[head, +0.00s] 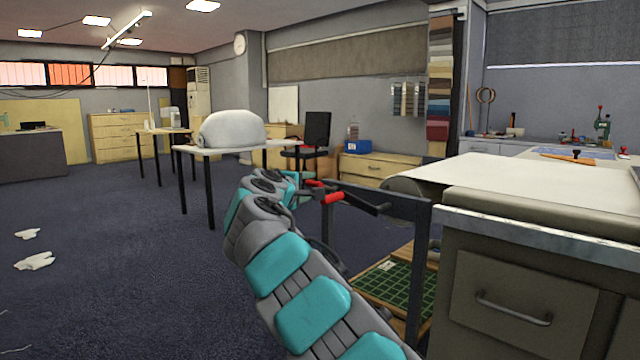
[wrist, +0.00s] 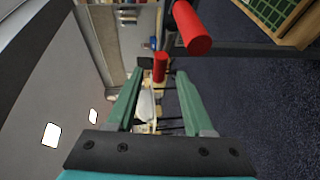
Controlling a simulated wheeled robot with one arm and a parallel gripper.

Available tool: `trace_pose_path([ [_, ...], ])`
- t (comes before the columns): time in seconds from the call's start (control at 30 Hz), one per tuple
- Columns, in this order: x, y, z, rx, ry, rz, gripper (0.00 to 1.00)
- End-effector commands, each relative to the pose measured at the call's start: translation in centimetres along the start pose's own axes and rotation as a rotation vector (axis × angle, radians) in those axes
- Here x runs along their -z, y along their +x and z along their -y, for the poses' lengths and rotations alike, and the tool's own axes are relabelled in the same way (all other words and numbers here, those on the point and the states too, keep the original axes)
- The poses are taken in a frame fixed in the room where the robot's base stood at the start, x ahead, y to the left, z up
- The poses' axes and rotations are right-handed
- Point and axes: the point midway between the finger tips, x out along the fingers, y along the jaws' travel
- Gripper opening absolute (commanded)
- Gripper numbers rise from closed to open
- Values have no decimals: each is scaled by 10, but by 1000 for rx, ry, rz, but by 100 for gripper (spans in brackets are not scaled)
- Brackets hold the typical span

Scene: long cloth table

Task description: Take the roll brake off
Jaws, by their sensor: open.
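Two red-handled levers sit at the end of the black roll stand; I cannot tell which is the roll brake. In the head view the nearer red handle (head: 333,197) is on a dark bar, and the other red handle (head: 314,183) is just behind it. In the wrist view one red handle (wrist: 193,30) is large at the top, right of centre. The smaller red handle (wrist: 160,67) shows between the tips of my gripper (wrist: 160,75), seemingly beyond them. My gripper is open, with nothing visibly held. In the head view my arm mostly hides it.
The black stand (head: 423,262) stands beside the cloth table (head: 520,180) and its drawer cabinet (head: 520,300). The carpet at left is largely free.

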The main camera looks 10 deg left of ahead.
Motion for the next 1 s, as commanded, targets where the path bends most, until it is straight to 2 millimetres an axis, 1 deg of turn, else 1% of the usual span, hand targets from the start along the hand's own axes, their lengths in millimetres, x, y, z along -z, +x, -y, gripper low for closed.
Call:
trace_pose_path([
  [0.7,-1,58,0,3,4,0,52],
  [1.0,-2,71,-1,1,3,2,52],
])
